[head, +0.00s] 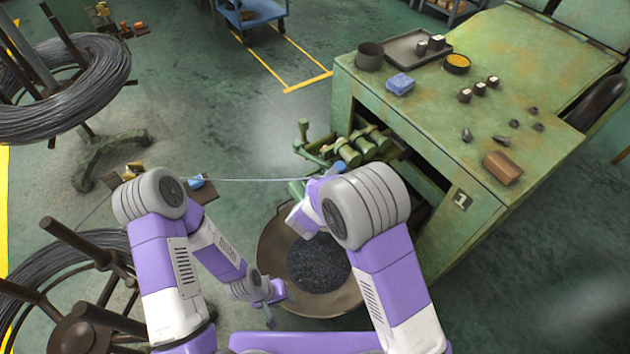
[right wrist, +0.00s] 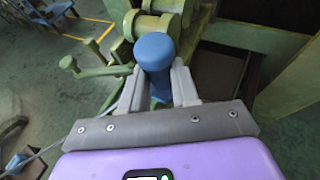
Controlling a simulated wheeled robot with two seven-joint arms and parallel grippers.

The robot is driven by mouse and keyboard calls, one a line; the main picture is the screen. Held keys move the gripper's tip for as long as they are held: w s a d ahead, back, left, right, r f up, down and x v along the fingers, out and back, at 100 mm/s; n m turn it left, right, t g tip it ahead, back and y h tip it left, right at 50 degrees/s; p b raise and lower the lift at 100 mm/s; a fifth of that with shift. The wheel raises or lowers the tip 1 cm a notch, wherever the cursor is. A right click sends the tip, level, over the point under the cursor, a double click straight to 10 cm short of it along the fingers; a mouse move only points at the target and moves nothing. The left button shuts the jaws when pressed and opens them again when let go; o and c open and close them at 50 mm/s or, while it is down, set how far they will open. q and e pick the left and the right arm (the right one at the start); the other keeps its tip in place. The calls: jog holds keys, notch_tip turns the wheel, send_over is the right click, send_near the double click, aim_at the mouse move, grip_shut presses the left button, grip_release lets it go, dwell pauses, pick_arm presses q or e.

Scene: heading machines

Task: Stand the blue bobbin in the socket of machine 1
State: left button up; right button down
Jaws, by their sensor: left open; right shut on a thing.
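Machine 1 (head: 345,95) is a worn green machine at the right with a plate marked 1. The blue bobbin (right wrist: 154,55) stands between the fingers of my right gripper (right wrist: 157,88), which is shut on it. In the head view the bobbin (head: 337,168) shows only as a small blue end in front of the machine's green rollers; my arm hides most of the right gripper. I cannot make out the socket in either view. My left gripper (head: 276,305) is open and empty, low over the left edge of the round pan.
A round pan (head: 268,250) of dark pieces stands on the floor below the rollers (head: 370,140). A wire (head: 250,179) runs across to them from the left. Wire coils (head: 75,100) stand at the left.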

jog(key=w+a+r+y, duration=0.1)
jog(key=w+a+r, duration=0.25)
jog(key=a, duration=0.25)
jog(key=shift+n, duration=0.5)
notch_tip(320, 180, down, 4)
jog(key=shift+s+d+f+b, duration=0.15)
jog(key=shift+f+b, duration=0.1)
jog(key=shift+b, duration=0.4)
jog(key=shift+f+b, duration=0.5)
jog(key=shift+f, duration=1.6)
jog(key=shift+f, duration=0.15)
jog(key=c, duration=0.8)
grip_release()
jog(key=shift+c, duration=0.2)
